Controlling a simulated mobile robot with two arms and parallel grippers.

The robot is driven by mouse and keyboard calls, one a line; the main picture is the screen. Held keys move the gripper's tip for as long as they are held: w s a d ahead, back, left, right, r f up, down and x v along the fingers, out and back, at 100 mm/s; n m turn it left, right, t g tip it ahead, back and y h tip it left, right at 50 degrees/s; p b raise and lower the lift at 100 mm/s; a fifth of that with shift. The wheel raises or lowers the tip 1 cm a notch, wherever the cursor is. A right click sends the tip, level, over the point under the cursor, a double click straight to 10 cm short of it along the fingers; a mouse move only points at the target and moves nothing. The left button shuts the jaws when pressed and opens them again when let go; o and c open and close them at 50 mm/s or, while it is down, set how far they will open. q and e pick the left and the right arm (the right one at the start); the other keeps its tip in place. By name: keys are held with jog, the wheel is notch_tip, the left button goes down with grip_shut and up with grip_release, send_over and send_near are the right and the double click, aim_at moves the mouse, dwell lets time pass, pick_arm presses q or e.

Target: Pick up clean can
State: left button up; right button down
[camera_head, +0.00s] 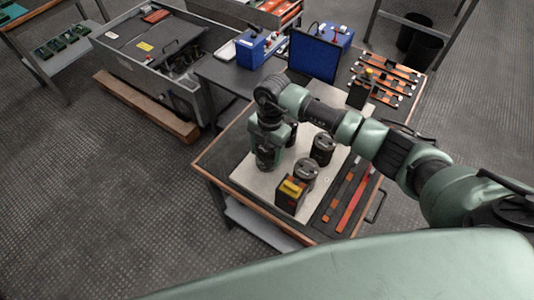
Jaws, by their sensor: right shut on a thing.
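My right gripper (268,153) reaches down from the right over the pale mat on the workbench. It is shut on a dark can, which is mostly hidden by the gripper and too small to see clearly. Two dark cylindrical cans stand upright on the mat to its right: one nearer (306,175) and one farther back (322,149). I cannot tell from their surfaces which can is clean. My left gripper is not in view.
A black and yellow device (290,195) stands at the mat's front, beside red and dark strips (352,202). A blue panel (314,56) stands behind my arm. Orange-ended bars (385,75) lie at the back right. A grey open cabinet (150,50) stands back left.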

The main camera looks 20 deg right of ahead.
jog(key=shift+w+r, duration=0.1)
jog(key=shift+r, duration=0.1)
jog(key=shift+r, duration=0.2)
notch_tip(320, 180, up, 19)
jog(key=b, duration=0.2)
jog(key=shift+r+b, duration=0.2)
jog(key=shift+b, duration=0.15)
dwell(0.3)
